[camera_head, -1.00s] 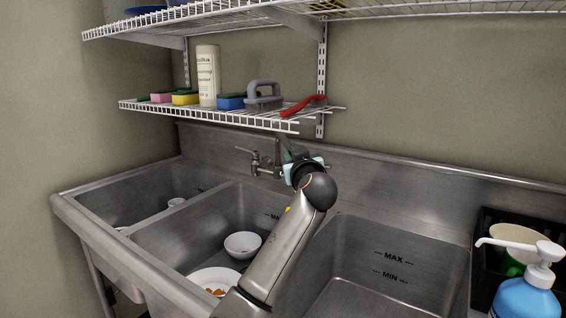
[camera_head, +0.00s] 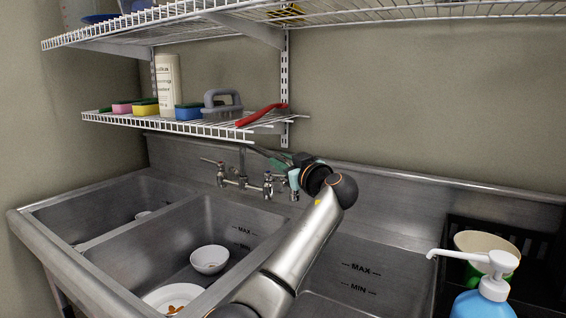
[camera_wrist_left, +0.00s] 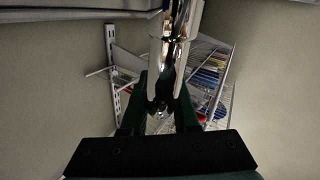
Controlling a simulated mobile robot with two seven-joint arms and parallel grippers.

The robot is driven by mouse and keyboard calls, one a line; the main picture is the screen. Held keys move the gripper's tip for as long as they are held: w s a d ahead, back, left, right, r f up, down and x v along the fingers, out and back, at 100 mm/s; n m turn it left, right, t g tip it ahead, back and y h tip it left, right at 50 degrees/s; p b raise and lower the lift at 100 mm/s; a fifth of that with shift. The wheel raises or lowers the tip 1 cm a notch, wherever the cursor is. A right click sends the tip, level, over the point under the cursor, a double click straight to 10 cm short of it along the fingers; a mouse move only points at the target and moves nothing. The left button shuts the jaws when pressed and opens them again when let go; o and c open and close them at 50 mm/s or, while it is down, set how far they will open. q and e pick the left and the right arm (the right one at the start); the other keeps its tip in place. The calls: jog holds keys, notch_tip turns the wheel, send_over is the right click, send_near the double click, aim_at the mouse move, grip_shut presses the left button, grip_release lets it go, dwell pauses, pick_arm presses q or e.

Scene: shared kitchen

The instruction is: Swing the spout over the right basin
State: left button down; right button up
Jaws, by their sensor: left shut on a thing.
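The wall faucet (camera_head: 240,182) is mounted on the back wall of the steel sink, with a handle on each side. Its thin spout (camera_head: 258,150) reaches right from the faucet, toward the back of the right basin (camera_head: 365,255). My left gripper (camera_head: 286,163) is shut on the spout near its outer end, and my wrist hides part of this. In the left wrist view, the shiny chrome spout (camera_wrist_left: 178,38) stands between the fingers of my left gripper (camera_wrist_left: 160,88). I cannot tell exactly how far over the right basin the tip is. My right gripper is not in view.
The middle basin (camera_head: 215,232) holds a white bowl (camera_head: 209,259) and a plate with food (camera_head: 172,299). A wire shelf (camera_head: 200,124) hangs above the faucet. A blue soap pump bottle (camera_head: 484,303) and a dark rack (camera_head: 540,262) stand at the right.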

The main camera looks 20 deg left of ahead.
pick_arm(q)
jog(key=shift+a, duration=0.15)
jog(key=c, duration=0.7)
grip_release()
jog(key=shift+s+d, duration=0.15)
jog(key=shift+d, duration=0.1)
jog(key=b+v, duration=0.1)
jog(key=v, duration=1.1)
